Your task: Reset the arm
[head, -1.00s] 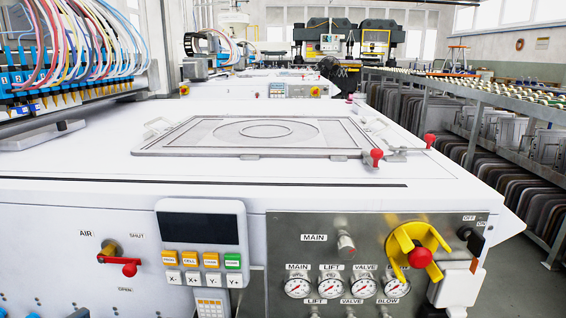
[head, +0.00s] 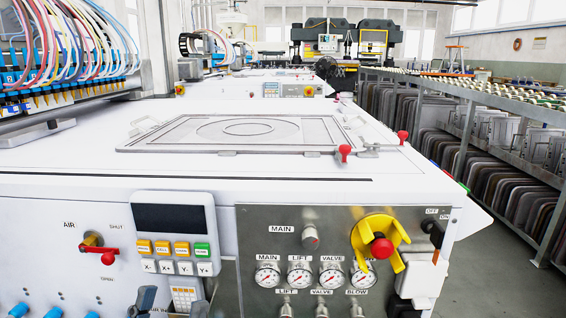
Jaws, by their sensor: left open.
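My left gripper (head: 170,304) shows only in part at the bottom edge of the head view, left of centre. Its dark grey fingers are apart, with nothing seen between them. It is in front of the machine's white front panel, below the keypad box (head: 174,235) with orange and green buttons. Most of the gripper and its arm are cut off by the frame. My right gripper is not in view.
A steel panel (head: 262,240) with gauges and a yellow-red rotary switch (head: 381,247) is at right. A red-handled AIR valve (head: 98,248) is at left. A flat frame (head: 215,133) lies on the white machine top (head: 60,160). Racks stand along the right, beside open floor (head: 500,270).

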